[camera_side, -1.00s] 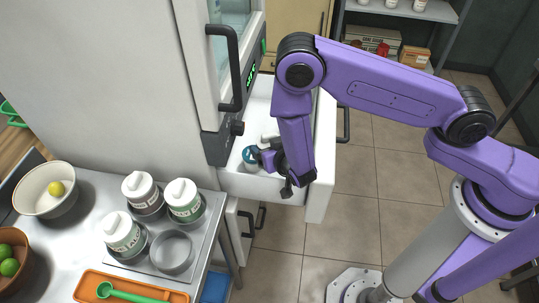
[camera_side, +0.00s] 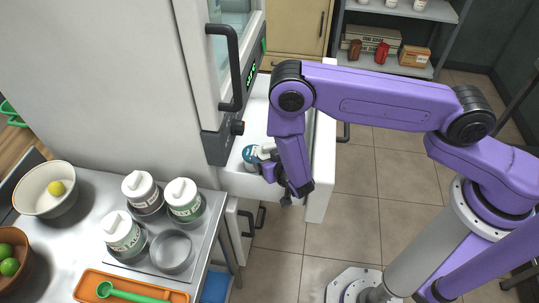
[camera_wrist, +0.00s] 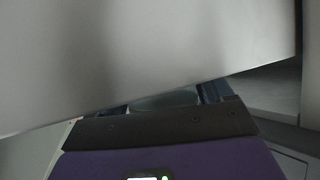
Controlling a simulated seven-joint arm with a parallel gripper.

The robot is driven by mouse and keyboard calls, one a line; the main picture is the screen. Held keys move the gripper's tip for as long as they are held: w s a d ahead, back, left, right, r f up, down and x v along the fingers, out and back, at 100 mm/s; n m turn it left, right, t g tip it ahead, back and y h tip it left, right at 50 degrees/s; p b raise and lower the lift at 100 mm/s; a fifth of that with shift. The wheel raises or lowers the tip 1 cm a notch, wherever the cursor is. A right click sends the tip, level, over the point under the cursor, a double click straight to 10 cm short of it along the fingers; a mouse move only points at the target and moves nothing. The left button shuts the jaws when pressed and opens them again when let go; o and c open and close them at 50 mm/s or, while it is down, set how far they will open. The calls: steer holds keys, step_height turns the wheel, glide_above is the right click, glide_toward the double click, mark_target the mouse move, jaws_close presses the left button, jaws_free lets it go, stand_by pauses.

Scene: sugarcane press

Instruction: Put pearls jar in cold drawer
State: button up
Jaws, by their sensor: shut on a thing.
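The cold drawer (camera_side: 257,116) is pulled out from below the fridge door, its white walls showing. My gripper (camera_side: 267,163) is over the near end of the drawer, shut on a small white and teal jar (camera_side: 250,155), which I take as the pearls jar. The jar seems tilted and is partly hidden by my gripper. I cannot tell if it touches the drawer floor. In the wrist view a pale rounded piece of the jar (camera_wrist: 165,101) shows at my gripper (camera_wrist: 170,98). A large grey surface blocks most of that view.
The white fridge (camera_side: 120,80) and its dark door handle (camera_side: 233,70) stand left of the arm. The steel counter (camera_side: 85,215) holds a tray with several white-lidded jars (camera_side: 140,187) and an empty cup (camera_side: 172,252). Floor right of the drawer is clear.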

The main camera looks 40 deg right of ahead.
mark_target(274, 146)
steer(key=shift+f, duration=0.15)
steer(key=o, duration=1.3)
steer(key=shift+r, duration=0.25)
steer(key=v, duration=0.3)
steer(key=shift+s+a+r, duration=0.1)
steer(key=shift+s+r, duration=0.05)
steer(key=shift+r, duration=0.3)
step_height(274, 146, up, 5)
steer(key=shift+r, duration=0.95)
